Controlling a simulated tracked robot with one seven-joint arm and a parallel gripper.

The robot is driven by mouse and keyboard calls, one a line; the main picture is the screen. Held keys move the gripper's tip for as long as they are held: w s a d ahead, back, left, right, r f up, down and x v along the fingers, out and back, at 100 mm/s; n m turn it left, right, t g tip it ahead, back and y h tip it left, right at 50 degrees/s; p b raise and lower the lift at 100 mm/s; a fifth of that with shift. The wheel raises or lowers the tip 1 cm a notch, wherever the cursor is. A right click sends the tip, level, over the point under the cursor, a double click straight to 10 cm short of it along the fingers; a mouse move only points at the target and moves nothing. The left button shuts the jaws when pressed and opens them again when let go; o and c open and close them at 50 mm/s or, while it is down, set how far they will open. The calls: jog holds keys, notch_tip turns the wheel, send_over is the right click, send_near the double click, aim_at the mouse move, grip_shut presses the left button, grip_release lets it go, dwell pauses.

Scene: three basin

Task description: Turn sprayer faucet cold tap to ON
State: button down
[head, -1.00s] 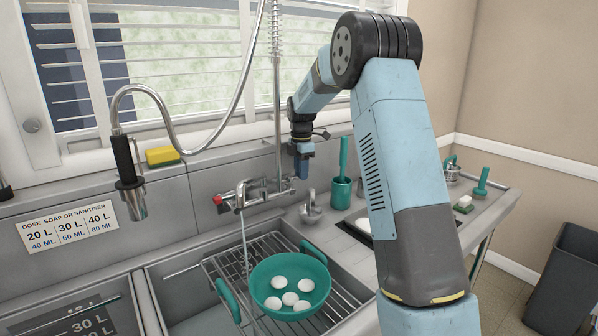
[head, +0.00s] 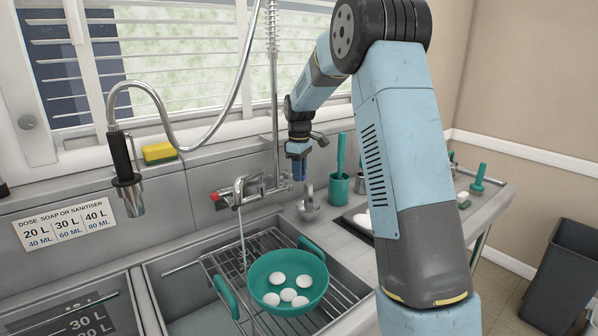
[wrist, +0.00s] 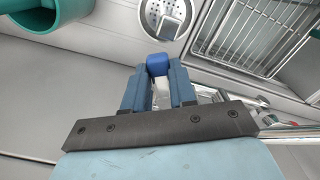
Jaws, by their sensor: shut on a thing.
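The sprayer faucet (head: 254,189) is a chrome wall tap with a red-ended handle (head: 217,197) at its left. Water runs from its spout towards the green colander. My gripper (head: 299,168) points down at the faucet's right end and hides the cold tap in the head view. In the wrist view, my gripper's blue fingers (wrist: 160,84) are shut around a pale lever with a blue end, the cold tap (wrist: 158,64). The blue end sticks out just past the fingertips.
A green colander (head: 262,272) with several white eggs sits on a wire rack in the sink. A green pot (head: 339,190) with a brush stands right of my gripper. A hanging spray hose and spray head (head: 127,175) are at the left.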

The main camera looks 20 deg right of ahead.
jog(key=shift+s+a+m, duration=0.25)
jog(key=shift+m, duration=0.7)
jog(key=shift+s+a+m, duration=0.25)
jog(key=shift+m, duration=0.65)
jog(key=shift+s+a+m, duration=0.25)
jog(key=shift+m, duration=0.7)
jog(key=shift+f, duration=0.1)
jog(key=c, duration=0.9)
grip_release()
jog(key=shift+a, duration=0.1)
notch_tip(320, 180, up, 14)
jog(key=shift+f, duration=0.1)
